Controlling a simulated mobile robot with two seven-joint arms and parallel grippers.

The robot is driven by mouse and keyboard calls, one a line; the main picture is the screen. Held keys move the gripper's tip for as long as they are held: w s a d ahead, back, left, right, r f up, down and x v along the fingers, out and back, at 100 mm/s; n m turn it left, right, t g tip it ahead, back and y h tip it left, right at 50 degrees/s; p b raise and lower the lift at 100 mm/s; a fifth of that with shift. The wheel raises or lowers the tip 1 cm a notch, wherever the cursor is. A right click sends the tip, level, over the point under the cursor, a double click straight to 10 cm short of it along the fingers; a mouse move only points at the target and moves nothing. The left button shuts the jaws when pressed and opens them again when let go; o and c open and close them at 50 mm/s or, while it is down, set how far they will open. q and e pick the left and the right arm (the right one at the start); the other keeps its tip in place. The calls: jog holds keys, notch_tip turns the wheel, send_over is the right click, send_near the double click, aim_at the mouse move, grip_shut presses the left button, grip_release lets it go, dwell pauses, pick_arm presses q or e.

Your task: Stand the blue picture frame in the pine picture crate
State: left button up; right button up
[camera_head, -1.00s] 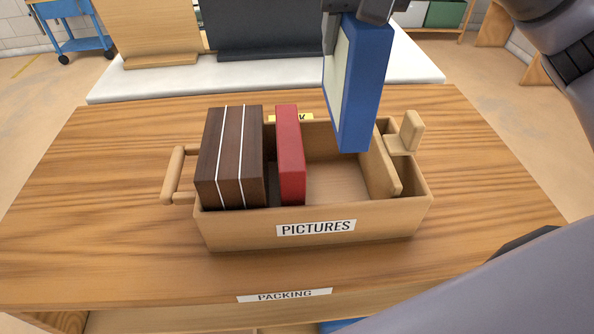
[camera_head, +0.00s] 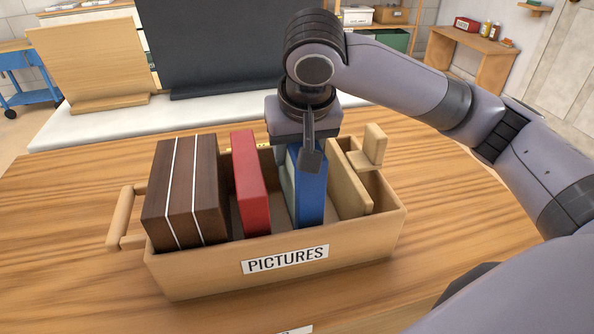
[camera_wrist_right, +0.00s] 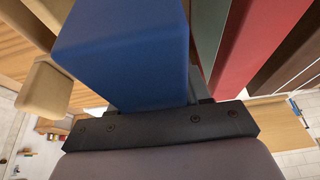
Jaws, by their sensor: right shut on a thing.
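The pine picture crate (camera_head: 190,273), labelled PICTURES, stands on the wooden bench. The blue picture frame (camera_head: 312,200) is upright inside the crate, between the red frame (camera_head: 249,185) and a pine divider (camera_head: 350,180). In the right wrist view the blue frame (camera_wrist_right: 125,50) fills the middle, held at the jaws. Whether its bottom touches the crate floor is hidden. My left gripper is not in view.
Dark brown frames with white stripes (camera_head: 182,192) fill the crate's left end. The bench top is clear around the crate. Dark and pine panels stand behind.

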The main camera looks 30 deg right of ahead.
notch_tip(320, 180, down, 4)
jog(key=shift+b, duration=0.45)
jog(key=o, duration=1.3)
jog(key=shift+f, duration=0.1)
jog(key=p+v, duration=0.3)
jog(key=v, duration=0.9)
jog(key=shift+w+p, duration=0.15)
jog(key=shift+p, duration=0.2)
